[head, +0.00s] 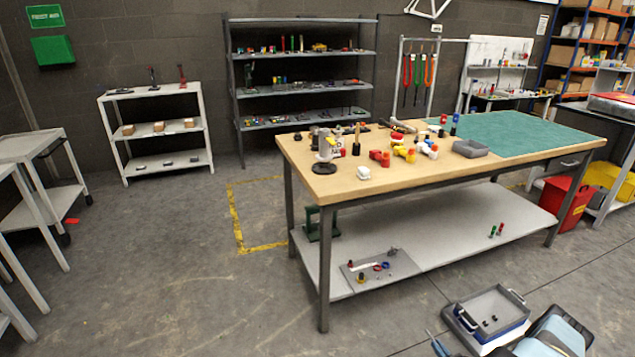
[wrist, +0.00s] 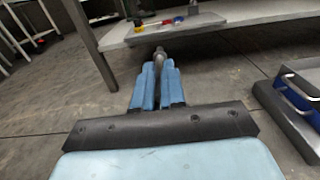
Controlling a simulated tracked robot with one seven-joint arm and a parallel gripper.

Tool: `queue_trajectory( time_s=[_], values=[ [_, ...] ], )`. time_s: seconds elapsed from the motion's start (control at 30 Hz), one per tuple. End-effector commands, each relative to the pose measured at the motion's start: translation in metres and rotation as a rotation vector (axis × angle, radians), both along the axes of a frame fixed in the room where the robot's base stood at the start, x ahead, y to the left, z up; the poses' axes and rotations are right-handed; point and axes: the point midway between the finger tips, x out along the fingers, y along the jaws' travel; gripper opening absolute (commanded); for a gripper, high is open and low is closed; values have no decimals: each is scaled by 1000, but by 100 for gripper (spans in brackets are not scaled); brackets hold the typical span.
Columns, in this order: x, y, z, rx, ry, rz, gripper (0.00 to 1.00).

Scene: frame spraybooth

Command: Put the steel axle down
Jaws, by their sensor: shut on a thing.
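In the wrist view, my gripper (wrist: 158,68) is shut on the steel axle (wrist: 160,54). The axle's grey rounded end stands out between the blue fingertips; the rest is hidden by the fingers. The axle is in front of the workbench's lower shelf (wrist: 215,22) and appears apart from it. In the head view, my gripper (head: 437,344) shows only in part at the bottom edge, in front of the workbench, and the axle cannot be made out clearly there.
The workbench (head: 365,188) has a wooden top with several tools and a green mat (head: 510,135). Its lower shelf (head: 440,225) holds a grey tray (head: 395,268) and small parts, with bare room between. A grey-and-blue crate (head: 492,310) stands on the floor at right.

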Motion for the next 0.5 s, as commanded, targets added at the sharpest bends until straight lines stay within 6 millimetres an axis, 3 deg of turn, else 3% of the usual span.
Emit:
queue_trajectory(
  time_s=[0.37, 0.5],
  values=[
    [47, 0, 61, 0, -5, -95, 0],
    [71, 5, 97, 1, -5, -146, 0]
  ],
)
